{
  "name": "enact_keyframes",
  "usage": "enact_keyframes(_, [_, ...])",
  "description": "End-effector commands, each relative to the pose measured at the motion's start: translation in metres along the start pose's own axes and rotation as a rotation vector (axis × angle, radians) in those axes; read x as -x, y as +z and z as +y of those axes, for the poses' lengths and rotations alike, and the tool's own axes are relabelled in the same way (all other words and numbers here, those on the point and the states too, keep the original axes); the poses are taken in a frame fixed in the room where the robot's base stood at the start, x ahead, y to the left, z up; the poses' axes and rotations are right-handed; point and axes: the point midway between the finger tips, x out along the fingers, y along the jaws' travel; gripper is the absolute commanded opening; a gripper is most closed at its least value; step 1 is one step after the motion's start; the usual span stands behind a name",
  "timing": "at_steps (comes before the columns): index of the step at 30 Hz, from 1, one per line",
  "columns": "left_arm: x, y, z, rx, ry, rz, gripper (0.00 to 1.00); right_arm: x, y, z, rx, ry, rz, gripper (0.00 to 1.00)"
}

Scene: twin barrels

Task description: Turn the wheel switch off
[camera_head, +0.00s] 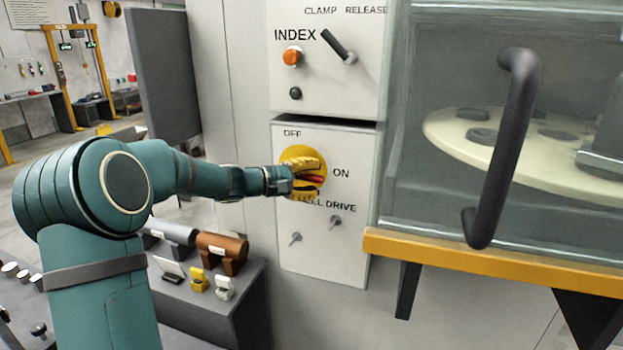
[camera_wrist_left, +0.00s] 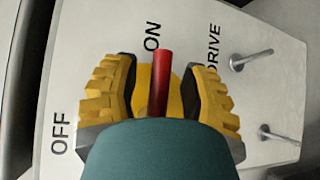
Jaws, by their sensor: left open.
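The wheel switch is a yellow disc (camera_head: 295,151) with a red handle (camera_head: 314,180) on the lower white panel (camera_head: 350,255), labelled OFF, ON and WHEEL DRIVE. The handle points right, towards ON. My left gripper (camera_head: 310,178), with yellow fingers, is in front of the disc and hides part of it and of the lettering. In the left wrist view the red handle (camera_wrist_left: 160,85) stands between the two open fingers of the left gripper (camera_wrist_left: 158,90), with gaps on both sides, pointing at ON. My right gripper is in neither view.
Two metal toggles (camera_head: 296,238) (camera_head: 336,222) stick out below the switch. Above are an orange button (camera_head: 292,56) and a black clamp lever (camera_head: 339,46). A glass enclosure with a black handle (camera_head: 505,140) and yellow ledge (camera_head: 480,255) is at the right. A low bench (camera_head: 240,285) holds small parts.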

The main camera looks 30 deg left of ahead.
Motion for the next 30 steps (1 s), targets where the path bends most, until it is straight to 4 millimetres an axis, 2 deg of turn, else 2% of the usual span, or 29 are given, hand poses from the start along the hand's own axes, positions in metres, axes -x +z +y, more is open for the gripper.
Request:
enact_keyframes(1, [0.0, 0.0, 0.0, 0.0, 0.0, 0.0, 0.22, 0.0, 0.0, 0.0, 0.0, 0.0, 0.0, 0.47])
enact_keyframes(3, [0.0, 0.0, 0.0, 0.0, 0.0, 0.0, 0.0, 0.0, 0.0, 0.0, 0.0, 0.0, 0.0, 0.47])
enact_keyframes(17, [0.0, 0.0, 0.0, 0.006, 0.006, -0.001, 0.0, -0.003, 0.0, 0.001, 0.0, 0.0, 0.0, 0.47])
enact_keyframes(25, [0.001, -0.001, 0.0, 0.072, 0.076, -0.02, 0.0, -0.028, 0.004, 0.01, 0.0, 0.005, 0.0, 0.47])
enact_keyframes(30, [0.003, -0.004, 0.004, 0.151, 0.157, -0.043, 0.0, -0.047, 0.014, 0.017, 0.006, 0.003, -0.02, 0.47])
